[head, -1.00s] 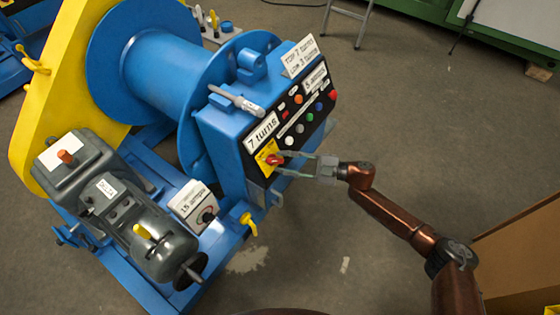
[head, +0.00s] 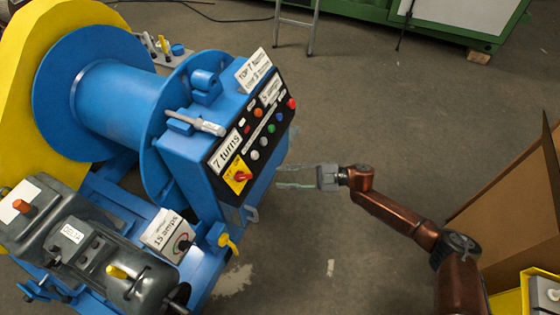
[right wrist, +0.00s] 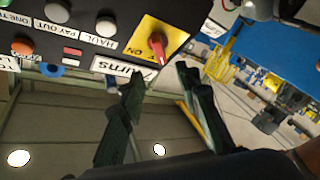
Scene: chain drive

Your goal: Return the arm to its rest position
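My right gripper (head: 281,177) is open and empty, to the right of the blue control box (head: 185,165). Its fingertips are apart from the red switch handle (head: 242,177) on the yellow plate (head: 235,186). In the right wrist view the red handle (right wrist: 157,45) shows beyond the gap between the two dark, spread fingers (right wrist: 160,82). My right arm (head: 405,215) reaches in from the lower right. My left gripper is not in view.
The blue winch drum (head: 115,95), yellow guard (head: 20,60) and grey motor (head: 130,275) fill the left side. A cardboard box (head: 515,200) stands at the right, by a yellow bin (head: 540,290). A ladder's legs (head: 296,25) stand at the back. Floor around my gripper is clear.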

